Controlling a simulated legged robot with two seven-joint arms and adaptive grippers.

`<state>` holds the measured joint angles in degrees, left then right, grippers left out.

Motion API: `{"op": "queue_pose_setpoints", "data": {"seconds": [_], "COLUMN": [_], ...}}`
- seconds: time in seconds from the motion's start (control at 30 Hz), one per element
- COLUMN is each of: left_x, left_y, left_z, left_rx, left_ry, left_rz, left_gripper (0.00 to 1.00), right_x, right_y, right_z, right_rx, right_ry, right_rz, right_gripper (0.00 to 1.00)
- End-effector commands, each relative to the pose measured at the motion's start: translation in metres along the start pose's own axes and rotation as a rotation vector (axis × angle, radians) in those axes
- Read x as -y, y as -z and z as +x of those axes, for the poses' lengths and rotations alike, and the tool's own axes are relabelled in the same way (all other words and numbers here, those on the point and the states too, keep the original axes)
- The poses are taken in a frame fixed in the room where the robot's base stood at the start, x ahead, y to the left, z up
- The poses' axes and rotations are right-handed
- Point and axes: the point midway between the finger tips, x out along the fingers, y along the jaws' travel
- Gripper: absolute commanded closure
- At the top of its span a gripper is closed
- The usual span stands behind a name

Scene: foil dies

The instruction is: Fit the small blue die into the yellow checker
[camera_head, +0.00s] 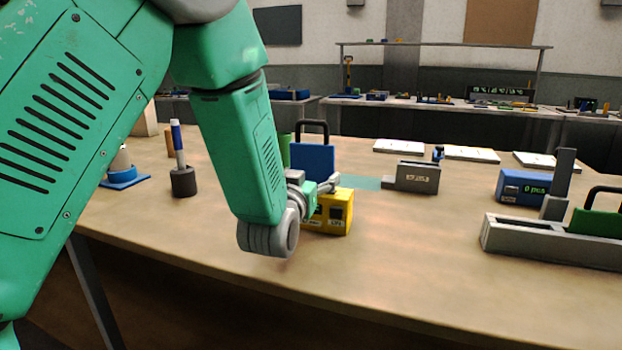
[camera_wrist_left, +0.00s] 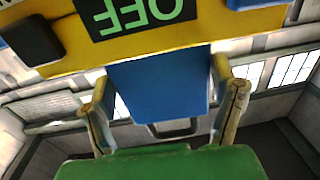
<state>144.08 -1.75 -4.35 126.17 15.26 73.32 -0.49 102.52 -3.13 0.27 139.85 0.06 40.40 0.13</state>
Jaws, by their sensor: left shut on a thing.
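The blue die (camera_head: 313,160), a flat plate with a black loop handle on top, stands upright at the yellow checker (camera_head: 340,222). My left gripper (camera_head: 318,190) is shut on the blue die, which also shows between the fingers in the left wrist view (camera_wrist_left: 160,88). In that view the yellow checker (camera_wrist_left: 215,28) appears upside down, its display reading OFF. The die's lower edge meets the checker's edge there; I cannot tell whether it sits inside the slot. My left arm hides part of the checker. My right gripper is not in view.
A grey device (camera_head: 418,177) stands to the right on the table. Further right are a blue device (camera_head: 522,187) reading 0 pcs and a grey rack (camera_head: 550,240) holding a green die (camera_head: 597,222). A dark holder (camera_head: 183,182) stands left. The front middle of the table is clear.

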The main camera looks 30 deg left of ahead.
Motion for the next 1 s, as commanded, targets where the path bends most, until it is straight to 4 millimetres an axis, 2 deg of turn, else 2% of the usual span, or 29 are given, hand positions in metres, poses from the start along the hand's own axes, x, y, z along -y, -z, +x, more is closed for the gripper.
{"op": "queue_pose_setpoints", "data": {"seconds": [0.77,0.8,0.83,0.87,1.0], "left_x": [0.000,0.000,0.000,0.000,0.000], "left_y": [-0.018,-0.018,-0.017,-0.017,-0.018], "left_z": [0.000,0.000,0.000,0.000,0.000], "left_rx": [-0.004,-0.004,-0.004,-0.003,-0.002], "left_ry": [0.000,0.000,0.000,0.000,0.000], "left_rz": [-0.001,-0.001,-0.001,-0.001,-0.001], "left_gripper": [0.70,0.14,0.03,0.00,0.00], "right_x": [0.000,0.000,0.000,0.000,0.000], "right_y": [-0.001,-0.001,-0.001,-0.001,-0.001], "right_z": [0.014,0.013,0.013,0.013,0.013], "right_rx": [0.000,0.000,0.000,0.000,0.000], "right_ry": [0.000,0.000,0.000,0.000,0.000], "right_rz": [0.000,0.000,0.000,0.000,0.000], "right_gripper": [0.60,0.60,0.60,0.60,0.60]}}
